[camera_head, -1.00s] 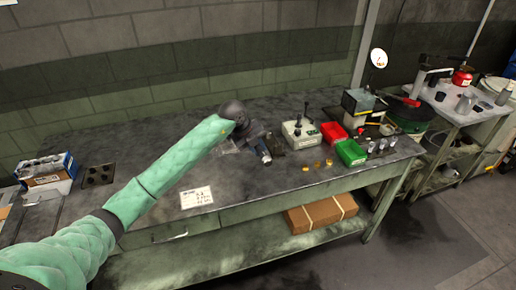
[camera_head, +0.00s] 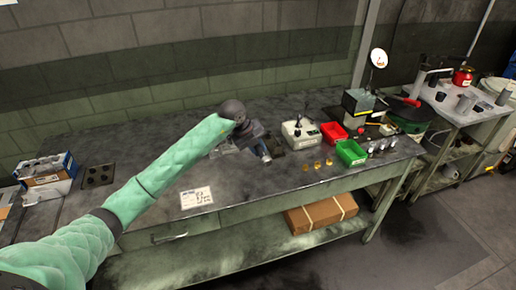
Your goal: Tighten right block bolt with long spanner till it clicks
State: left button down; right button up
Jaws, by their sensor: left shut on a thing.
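My left arm in its green sleeve reaches in from the left over the bench (camera_head: 250,190). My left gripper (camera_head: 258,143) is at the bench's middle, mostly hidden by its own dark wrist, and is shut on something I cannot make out. No long spanner can be told apart there. A pale block-like unit (camera_head: 301,134) with a dark upright part stands just right of the gripper, apart from it. A dark piece lies between them. I cannot tell which bolt is the right block bolt. My right gripper is not in view.
A red bin (camera_head: 333,135) and a green bin (camera_head: 351,153) stand right of the pale unit. Several small brass pieces (camera_head: 318,166) lie in front. A blue-and-white box (camera_head: 47,172) and a dark holed plate (camera_head: 98,176) sit at left. The bench front is mostly clear.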

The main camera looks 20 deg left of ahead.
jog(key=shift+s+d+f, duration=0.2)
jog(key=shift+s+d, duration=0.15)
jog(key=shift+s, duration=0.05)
pick_arm(q)
jog(key=shift+f, duration=0.35)
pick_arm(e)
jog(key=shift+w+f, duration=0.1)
pick_arm(q)
jog(key=shift+f+b, duration=0.8)
jog(key=shift+f, duration=0.1)
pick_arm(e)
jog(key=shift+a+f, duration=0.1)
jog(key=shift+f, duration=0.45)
pick_arm(q)
jog(key=shift+s+a+m+g+b, duration=0.25)
jog(key=shift+s+a+m, duration=0.1)
jog(key=shift+a+m, duration=0.2)
jog(key=shift+s+a+m+g+b, duration=0.2)
jog(key=shift+s+a+m, duration=0.15)
jog(key=shift+a+m, duration=0.15)
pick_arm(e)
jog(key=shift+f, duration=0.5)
